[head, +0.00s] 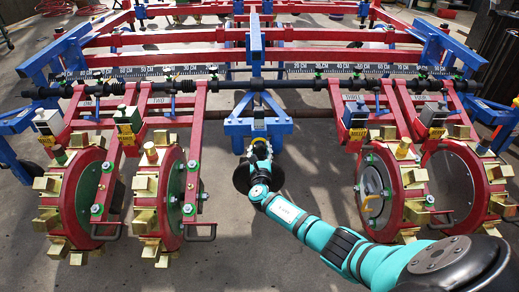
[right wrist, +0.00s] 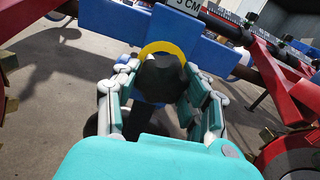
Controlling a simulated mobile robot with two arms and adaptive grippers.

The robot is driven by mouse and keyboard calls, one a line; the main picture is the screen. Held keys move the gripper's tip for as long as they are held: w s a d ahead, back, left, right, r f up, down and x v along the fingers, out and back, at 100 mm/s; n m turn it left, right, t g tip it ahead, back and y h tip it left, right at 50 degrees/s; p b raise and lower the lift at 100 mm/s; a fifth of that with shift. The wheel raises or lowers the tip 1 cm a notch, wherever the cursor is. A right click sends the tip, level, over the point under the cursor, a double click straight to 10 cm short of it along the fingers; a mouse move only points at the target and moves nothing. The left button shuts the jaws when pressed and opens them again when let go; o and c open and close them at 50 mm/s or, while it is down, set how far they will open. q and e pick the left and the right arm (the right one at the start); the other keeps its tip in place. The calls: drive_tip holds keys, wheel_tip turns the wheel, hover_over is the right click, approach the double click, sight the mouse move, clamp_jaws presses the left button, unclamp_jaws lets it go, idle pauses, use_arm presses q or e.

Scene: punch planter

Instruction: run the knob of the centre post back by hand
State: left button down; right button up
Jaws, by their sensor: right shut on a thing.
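The blue centre post (head: 256,50) of the red and blue planter frame stands in the middle of the head view. My right gripper (head: 261,150) is low in front of the blue bracket (head: 258,127) at the centre. In the right wrist view my right gripper (right wrist: 165,76) is shut on a dark round knob (right wrist: 163,82), one finger on each side. A yellow ring (right wrist: 163,47) arcs behind the knob's top, against blue metal. In the head view the knob is hidden by my gripper. My left gripper is not in view.
Red punch wheels with brass blocks stand left (head: 172,200) and right (head: 383,185) of the centre. A black bar (head: 300,84) and a marked scale rail (head: 330,68) run across. A dark disc (head: 241,178) lies beneath my gripper.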

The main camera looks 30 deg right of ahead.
drive_tip(key=shift+f, duration=0.1)
idle(0.4)
drive_tip(key=o, duration=1.2)
drive_tip(key=shift+s, duration=0.1)
drive_tip(key=v, duration=1.1)
drive_tip(key=shift+s+a, duration=0.3)
drive_tip(key=shift+a, duration=0.05)
